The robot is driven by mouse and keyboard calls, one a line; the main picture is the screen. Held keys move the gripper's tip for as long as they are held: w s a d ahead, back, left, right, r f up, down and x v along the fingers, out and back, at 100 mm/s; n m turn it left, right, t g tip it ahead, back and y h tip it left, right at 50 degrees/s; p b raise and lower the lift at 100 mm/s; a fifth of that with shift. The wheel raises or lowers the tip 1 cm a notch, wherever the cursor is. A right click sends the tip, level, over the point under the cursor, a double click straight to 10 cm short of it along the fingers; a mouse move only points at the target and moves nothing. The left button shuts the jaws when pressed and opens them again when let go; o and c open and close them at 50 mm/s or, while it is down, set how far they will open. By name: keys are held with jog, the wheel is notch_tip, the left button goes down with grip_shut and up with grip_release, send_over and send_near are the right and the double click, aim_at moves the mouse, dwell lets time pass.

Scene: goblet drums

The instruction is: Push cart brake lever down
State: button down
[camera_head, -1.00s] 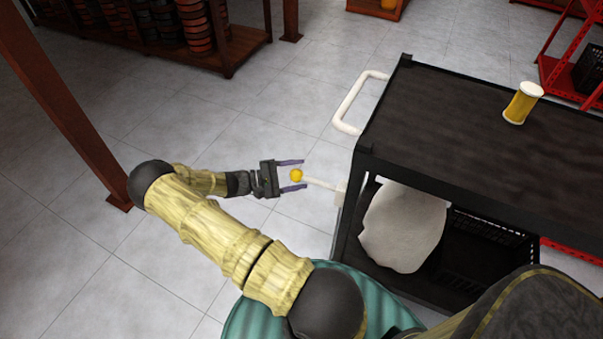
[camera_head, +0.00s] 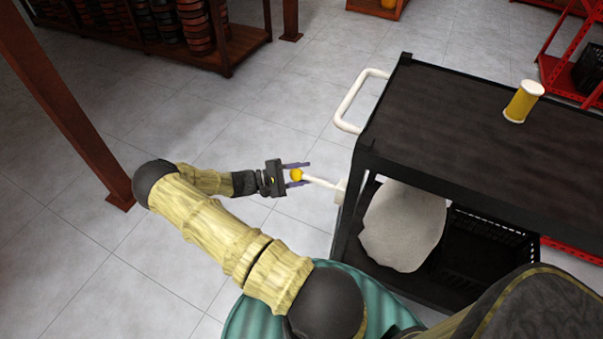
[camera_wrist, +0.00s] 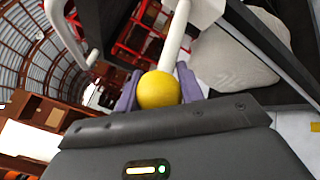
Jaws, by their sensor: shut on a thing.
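The brake lever (camera_head: 319,181) is a thin white rod with a yellow ball knob (camera_head: 296,175). It sticks out to the left from a white mount on the end of the black cart (camera_head: 470,110). My gripper (camera_head: 297,175) is shut on the yellow knob, with the purple fingers on either side of it. In the wrist view the knob (camera_wrist: 158,90) sits between the two fingers, close to the palm, and the white rod (camera_wrist: 174,38) runs away from it toward the cart.
A white push handle (camera_head: 352,100) juts from the cart's end above the lever. A brown post (camera_head: 65,100) stands at left. The floor around my gripper is clear.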

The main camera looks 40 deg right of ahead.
jog(key=shift+s+d+f+n+g+h+b, duration=0.1)
jog(key=shift+s+f+n+g+h+b, duration=0.1)
jog(key=shift+f+n+h+b, duration=0.6)
jog(key=shift+s+d+f+n+g+h+b, duration=0.1)
jog(key=shift+s+f+n+g+h+b, duration=0.15)
jog(key=shift+f+n+h+b, duration=0.5)
jog(key=shift+s+d+f+n+g+h+b, duration=0.15)
jog(key=shift+f+n+h+b, duration=0.35)
jog(key=shift+f+b, duration=0.5)
jog(key=c, duration=0.9)
grip_release()
jog(key=shift+a, duration=0.1)
jog(key=b+v, duration=0.1)
jog(key=v, duration=1.6)
jog(key=shift+a+b, duration=0.2)
jog(key=shift+b, duration=0.15)
jog(key=shift+f, duration=0.1)
